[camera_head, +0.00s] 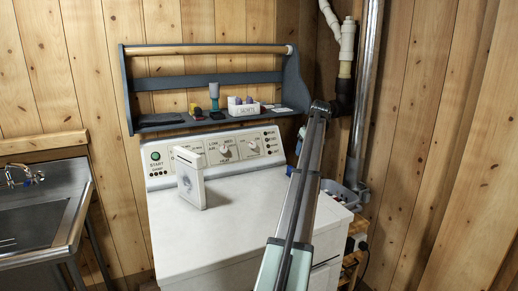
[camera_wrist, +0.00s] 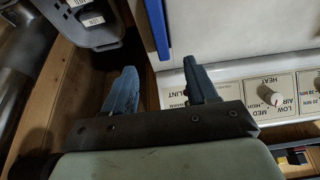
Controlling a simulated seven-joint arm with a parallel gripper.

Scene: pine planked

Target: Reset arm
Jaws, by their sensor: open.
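My arm reaches up from the bottom of the head view toward the back wall, to the right of the white dryer (camera_head: 225,245). The gripper itself is hard to make out in the head view, at the far end of the arm. In the wrist view my gripper (camera_wrist: 163,85) shows two blue fingers spread wide apart. It is open, and nothing is between the fingers. The right finger is near the dryer's control panel (camera_wrist: 265,98). The panel also shows in the head view (camera_head: 215,155).
A white box-like object (camera_head: 191,178) stands on the dryer. A blue-grey shelf (camera_head: 215,85) above holds bottles and a small white basket (camera_head: 243,108). A metal sink (camera_head: 35,215) is at left. A grey bin (camera_head: 340,192) and a vertical pipe (camera_head: 366,90) are at right.

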